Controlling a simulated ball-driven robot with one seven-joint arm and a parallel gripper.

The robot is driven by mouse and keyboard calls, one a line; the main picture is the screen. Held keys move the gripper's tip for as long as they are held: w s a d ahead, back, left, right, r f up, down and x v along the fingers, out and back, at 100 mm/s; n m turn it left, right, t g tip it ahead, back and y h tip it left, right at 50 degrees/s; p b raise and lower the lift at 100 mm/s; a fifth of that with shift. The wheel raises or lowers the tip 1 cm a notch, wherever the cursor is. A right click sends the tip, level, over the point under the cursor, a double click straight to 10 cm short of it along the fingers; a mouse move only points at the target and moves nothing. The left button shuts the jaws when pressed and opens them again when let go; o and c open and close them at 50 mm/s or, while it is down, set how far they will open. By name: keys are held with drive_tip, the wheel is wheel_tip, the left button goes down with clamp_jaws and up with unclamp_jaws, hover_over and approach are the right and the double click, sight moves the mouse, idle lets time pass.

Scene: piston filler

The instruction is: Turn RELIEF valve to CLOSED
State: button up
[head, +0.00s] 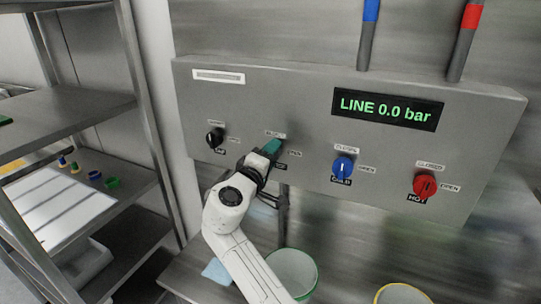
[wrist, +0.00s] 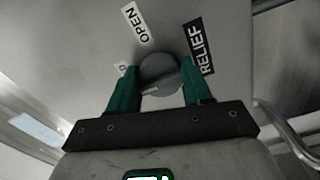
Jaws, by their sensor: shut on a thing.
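The RELIEF valve is a round grey knob (wrist: 160,72) on the panel face, seen in the wrist view between the two green fingers of my gripper (wrist: 159,68). One finger lies on each side of the knob, and the gripper is shut on it. The RELIEF label (wrist: 195,46) is beside the knob and the OPEN label (wrist: 137,24) is above left. Another small label by the left finger is mostly covered. A pale mark shows low on the knob; its pointing is unclear. In the head view my gripper (head: 268,150) hides the knob.
The grey panel (head: 300,100) also carries a black knob (head: 215,138) to the left, and a blue knob (head: 344,168) and a red knob (head: 425,186) to the right. The display (head: 387,108) reads LINE 0.0 bar. A green-rimmed bucket (head: 293,270) stands below; shelves are left.

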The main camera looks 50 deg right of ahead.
drive_tip(key=o, duration=1)
drive_tip(key=shift+o, duration=0.2)
drive_tip(key=b+v, duration=0.2)
drive_tip(key=v, duration=0.9)
drive_tip(key=shift+w, duration=0.1)
